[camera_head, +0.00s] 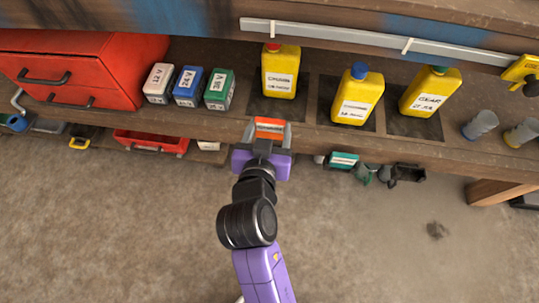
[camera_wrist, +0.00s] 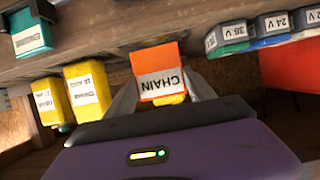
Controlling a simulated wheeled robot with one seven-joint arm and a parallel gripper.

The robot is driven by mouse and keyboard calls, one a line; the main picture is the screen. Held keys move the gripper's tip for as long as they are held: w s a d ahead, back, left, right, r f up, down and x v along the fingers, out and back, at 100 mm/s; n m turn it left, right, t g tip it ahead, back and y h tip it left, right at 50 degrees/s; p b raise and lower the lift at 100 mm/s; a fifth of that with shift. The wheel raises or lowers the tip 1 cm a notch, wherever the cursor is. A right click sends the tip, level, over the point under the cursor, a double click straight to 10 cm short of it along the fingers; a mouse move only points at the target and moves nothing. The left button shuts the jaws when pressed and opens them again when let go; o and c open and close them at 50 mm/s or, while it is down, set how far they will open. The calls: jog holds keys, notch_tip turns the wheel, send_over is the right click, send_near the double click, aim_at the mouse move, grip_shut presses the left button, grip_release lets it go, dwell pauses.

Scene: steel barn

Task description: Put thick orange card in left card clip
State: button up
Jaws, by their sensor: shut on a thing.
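The orange card (camera_head: 269,122) is between the fingers of my gripper (camera_head: 268,134), near the front edge of the bench. In the wrist view the card (camera_wrist: 157,55) shows a white label reading CHAIN, upside down. My gripper (camera_wrist: 160,92) is shut on it, one finger at each side. The card's thickness is hard to judge. A pale rail (camera_head: 340,39) runs along the back above the bench. It carries a small white left clip (camera_head: 272,29) and a right clip (camera_head: 407,46), both well beyond my gripper. No card shows in either clip.
Three yellow bottles, left (camera_head: 281,72), middle (camera_head: 357,95) and right (camera_head: 430,92), stand on dark mats between my gripper and the rail. Battery boxes (camera_head: 188,87) and a red drawer cabinet (camera_head: 95,65) stand left. A lower shelf holds a red bin (camera_head: 152,142) and a teal box (camera_head: 343,160).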

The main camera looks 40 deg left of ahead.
notch_tip(320, 180, down, 11)
jog(key=b, duration=0.4)
jog(key=shift+f, duration=0.2)
jog(key=shift+f+b, duration=0.2)
jog(key=shift+b, duration=0.2)
jog(key=o, duration=1.3)
jog(key=shift+r, duration=0.1)
jog(key=p+v, duration=0.4)
jog(key=v, duration=0.8)
jog(key=shift+r, duration=0.1)
